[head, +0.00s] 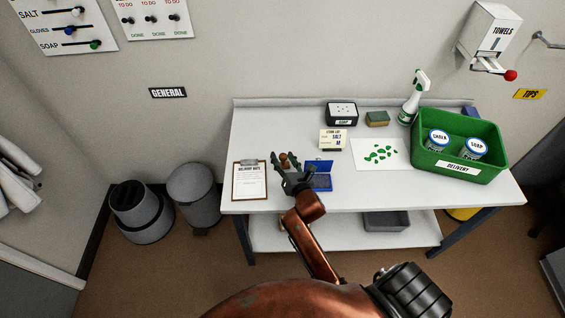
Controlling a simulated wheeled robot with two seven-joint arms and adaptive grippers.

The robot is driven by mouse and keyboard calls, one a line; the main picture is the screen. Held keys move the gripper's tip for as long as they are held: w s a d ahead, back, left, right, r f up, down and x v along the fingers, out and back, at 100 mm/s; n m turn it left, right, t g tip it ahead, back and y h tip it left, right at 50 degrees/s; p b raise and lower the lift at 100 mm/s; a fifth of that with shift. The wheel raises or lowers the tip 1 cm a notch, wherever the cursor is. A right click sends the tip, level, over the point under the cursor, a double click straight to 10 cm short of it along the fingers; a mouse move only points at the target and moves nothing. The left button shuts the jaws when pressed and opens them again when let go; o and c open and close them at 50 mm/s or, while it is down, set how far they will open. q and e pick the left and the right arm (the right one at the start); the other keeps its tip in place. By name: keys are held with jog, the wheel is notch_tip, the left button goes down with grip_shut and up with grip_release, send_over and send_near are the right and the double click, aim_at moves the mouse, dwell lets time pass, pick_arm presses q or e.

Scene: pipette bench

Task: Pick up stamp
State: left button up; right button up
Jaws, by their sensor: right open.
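The stamp (284,159), a small brown wooden-looking piece, shows at the middle-left of the table, partly hidden by my right gripper. My right gripper (286,166) is open, with its dark fingers around or just above the stamp; I cannot tell whether they touch it. An open blue ink pad (322,181) lies just right of the gripper, partly covered by it. My left gripper is not in view.
A clipboard (249,183) lies close left of the gripper. Behind are a small card (333,139), a black soap box (342,113), a sponge (377,118) and a spray bottle (411,101). A green delivery crate (459,167) holds two jars on the right.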

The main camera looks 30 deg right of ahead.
jog(key=shift+w, duration=0.15)
grip_shut()
dwell(0.4)
